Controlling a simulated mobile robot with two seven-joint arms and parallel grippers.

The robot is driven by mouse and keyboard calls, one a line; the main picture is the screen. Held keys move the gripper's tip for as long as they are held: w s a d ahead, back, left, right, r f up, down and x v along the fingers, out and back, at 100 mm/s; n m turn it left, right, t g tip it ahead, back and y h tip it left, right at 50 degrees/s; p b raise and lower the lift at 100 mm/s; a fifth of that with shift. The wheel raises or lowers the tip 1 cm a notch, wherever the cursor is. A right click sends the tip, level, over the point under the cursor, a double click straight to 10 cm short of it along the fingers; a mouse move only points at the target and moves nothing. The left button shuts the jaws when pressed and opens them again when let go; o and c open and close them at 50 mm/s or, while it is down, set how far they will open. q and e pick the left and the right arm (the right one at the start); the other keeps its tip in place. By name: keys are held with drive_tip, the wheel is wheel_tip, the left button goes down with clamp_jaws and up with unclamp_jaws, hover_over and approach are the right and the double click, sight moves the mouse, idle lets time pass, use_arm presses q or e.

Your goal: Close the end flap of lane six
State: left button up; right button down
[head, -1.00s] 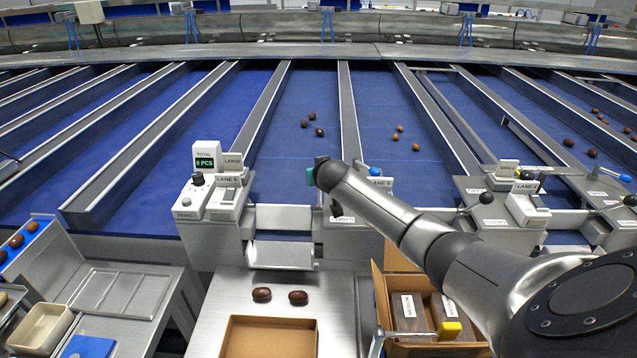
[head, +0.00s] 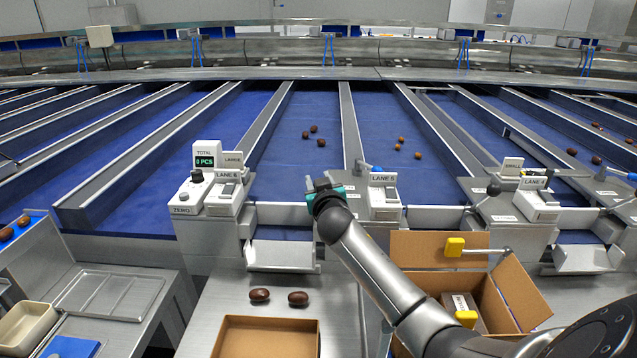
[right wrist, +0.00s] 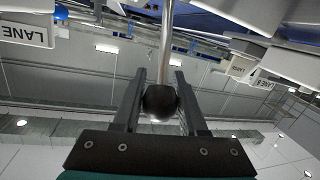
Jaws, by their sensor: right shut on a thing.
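The lane six (head: 228,187) console stands left of its blue lane. The lane's end flap (head: 283,256) is a grey metal plate at the lane's front end, sloping out and down over the bench. My right gripper (head: 325,190) is at the post on the right of the lane. In the right wrist view its two dark fingers are shut on a black ball knob (right wrist: 160,102) on a metal lever rod (right wrist: 167,45). The knob is hidden behind the gripper in the head view. My left gripper is not in view.
Two dates (head: 279,296) lie on the bench below the flap, behind an open brown box (head: 265,340). An open carton (head: 520,290) stands right of my arm. The lane five (head: 383,180) console is close right of my gripper. Several dates lie on the belts.

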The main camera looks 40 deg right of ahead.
drive_tip(key=shift+a+r, duration=0.1)
idle(0.3)
drive_tip(key=c, duration=0.8)
unclamp_jaws()
drive_tip(key=shift+c, duration=0.2)
drive_tip(key=shift+o, duration=1.4)
drive_tip(key=shift+s, duration=0.15)
drive_tip(key=shift+o, duration=0.5)
drive_tip(key=v, duration=1.5)
drive_tip(key=shift+p, duration=0.4)
